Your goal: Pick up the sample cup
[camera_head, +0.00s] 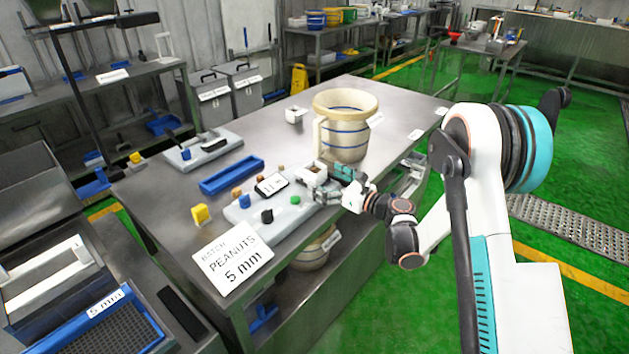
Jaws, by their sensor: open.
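A small white square cup (294,115) stands on the steel table, left of the big cream-coloured bucket. A second small white cup-like piece (314,173) sits at the far end of the light grey panel, right by my gripper. I cannot tell for certain which of the two is the sample cup. My gripper (322,186) is open, low over the right end of the panel, close to the nearer white piece. Its fingers partly cover that piece, and I cannot tell whether they touch it.
The bucket (346,145) with blue bands stands just behind my gripper. The grey panel (262,222) carries coloured knobs and a small display. A blue tray (231,174), a yellow block (201,215) and a "Peanuts 5 mm" sign (232,259) lie left.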

